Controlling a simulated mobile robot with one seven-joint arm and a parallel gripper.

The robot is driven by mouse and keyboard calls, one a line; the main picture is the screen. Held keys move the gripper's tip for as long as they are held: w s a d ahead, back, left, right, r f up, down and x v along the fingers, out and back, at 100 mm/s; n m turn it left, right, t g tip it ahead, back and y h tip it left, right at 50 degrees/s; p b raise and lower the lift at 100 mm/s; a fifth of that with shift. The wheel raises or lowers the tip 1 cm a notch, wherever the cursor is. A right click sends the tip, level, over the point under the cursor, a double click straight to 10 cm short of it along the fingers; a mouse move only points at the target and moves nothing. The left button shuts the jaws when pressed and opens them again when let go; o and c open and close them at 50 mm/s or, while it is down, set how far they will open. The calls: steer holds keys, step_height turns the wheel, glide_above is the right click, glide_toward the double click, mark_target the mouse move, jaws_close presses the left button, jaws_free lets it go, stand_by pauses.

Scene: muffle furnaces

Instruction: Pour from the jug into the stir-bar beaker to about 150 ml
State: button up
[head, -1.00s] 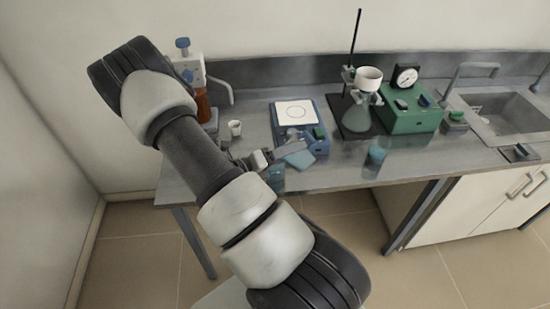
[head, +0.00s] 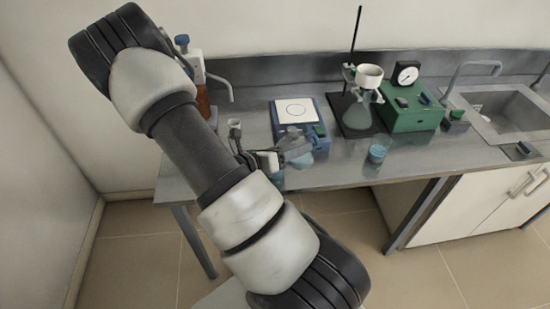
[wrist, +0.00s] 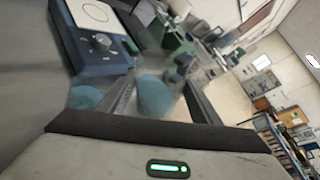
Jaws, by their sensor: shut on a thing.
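My gripper (head: 272,160) is shut on the clear jug (head: 298,150), which it holds in front of the blue stirrer plate. In the wrist view the jug (wrist: 157,95) is between the fingers (wrist: 160,85), with pale blue liquid in it. One beaker (head: 276,178) with blue liquid stands at the counter's front, partly hidden below my gripper; it also shows in the wrist view (wrist: 85,98), left of the fingers. Another beaker (head: 378,150) with blue liquid stands to the right. I cannot see a stir bar or read a level in either.
The stirrer plate (head: 296,110) is behind the jug. A filter stand with flask (head: 357,113), a green pump box (head: 408,112) and a sink (head: 505,112) are right.

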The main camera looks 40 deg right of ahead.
steer(key=shift+w+f+m+b, duration=0.1)
steer(key=shift+f+m+b, duration=0.15)
steer(key=shift+m+b, duration=0.55)
steer(key=m+t+b, duration=0.1)
steer(key=b, duration=0.1)
steer(key=shift+w+y+b, duration=0.1)
steer(key=shift+y+b, duration=0.2)
steer(key=shift+r, duration=0.15)
steer(key=shift+w+f+m+t+b, duration=0.1)
steer(key=shift+f+m+t+b, duration=0.3)
steer(key=shift+b, duration=0.55)
steer(key=shift+w+a+m+t+b, duration=0.15)
steer(key=shift+m+t+b, duration=0.25)
steer(key=shift+b, duration=0.55)
steer(key=shift+r, duration=0.1)
steer(key=shift+r, duration=0.1)
